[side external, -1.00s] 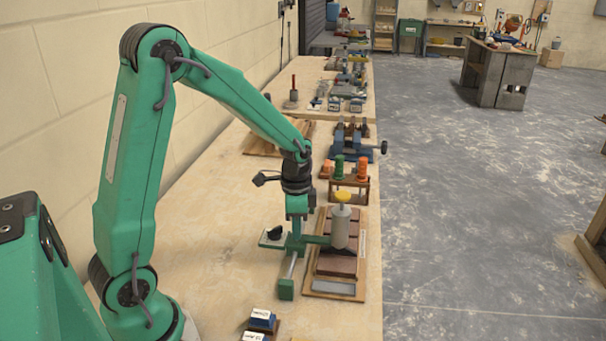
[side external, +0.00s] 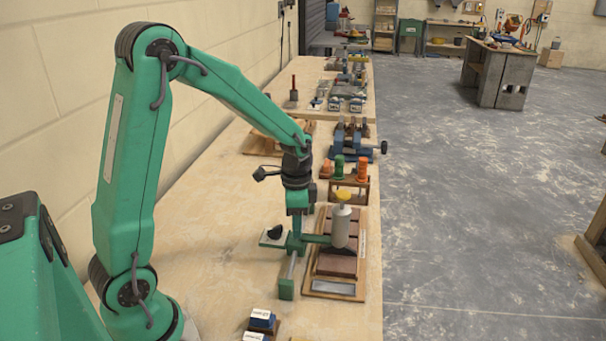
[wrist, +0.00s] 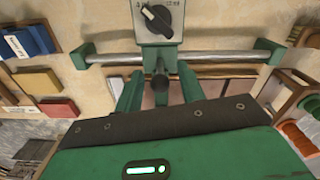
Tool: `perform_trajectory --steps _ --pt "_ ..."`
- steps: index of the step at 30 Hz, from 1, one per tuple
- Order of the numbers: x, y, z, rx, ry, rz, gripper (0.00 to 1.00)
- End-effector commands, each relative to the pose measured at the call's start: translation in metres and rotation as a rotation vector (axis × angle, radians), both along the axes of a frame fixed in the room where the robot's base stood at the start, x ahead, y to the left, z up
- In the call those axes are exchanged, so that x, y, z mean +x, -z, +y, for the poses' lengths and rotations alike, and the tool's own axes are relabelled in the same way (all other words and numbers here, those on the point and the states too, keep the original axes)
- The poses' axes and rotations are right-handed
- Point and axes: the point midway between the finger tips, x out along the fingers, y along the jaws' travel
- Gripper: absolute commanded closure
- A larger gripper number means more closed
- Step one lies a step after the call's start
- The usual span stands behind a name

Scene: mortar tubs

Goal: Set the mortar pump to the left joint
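The mortar pump (side external: 341,228), a grey cylinder with a yellow top, stands over a row of reddish-brown bricks (side external: 334,266) on a board. A green arm joins it to a carriage on a metal rail (wrist: 215,57) with green end blocks. The carriage has a pale plate with a black dial (wrist: 158,20), whose markings are too small to read. My gripper (side external: 297,232) is low at the carriage. In the wrist view its two green fingers (wrist: 160,78) stand apart on either side of a dark post, with gaps showing. The pump is hidden there by my gripper body.
Orange and green spools on a small rack (side external: 349,180) stand beyond the bricks, with a blue vise (side external: 350,140) behind them. Blue and white boxes (side external: 262,320) lie at the near table edge.

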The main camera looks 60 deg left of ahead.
Motion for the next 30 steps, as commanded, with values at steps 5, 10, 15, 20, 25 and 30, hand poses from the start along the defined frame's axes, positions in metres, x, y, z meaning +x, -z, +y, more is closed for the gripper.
perform_trajectory --steps 5,10,15,20,25,30 --pt "0.001 -0.022 0.0 0.001 0.0 -0.006 0.61" --pt "0.001 -0.045 0.0 0.001 0.0 -0.006 0.61" --pt "0.001 -0.061 0.0 0.001 0.0 -0.004 0.61" --pt "0.0 -0.067 0.0 0.001 0.001 -0.003 0.61" --pt "0.0 -0.068 0.0 0.0 0.001 -0.001 0.61" --pt "0.0 -0.068 0.0 0.001 0.0 -0.003 0.61"
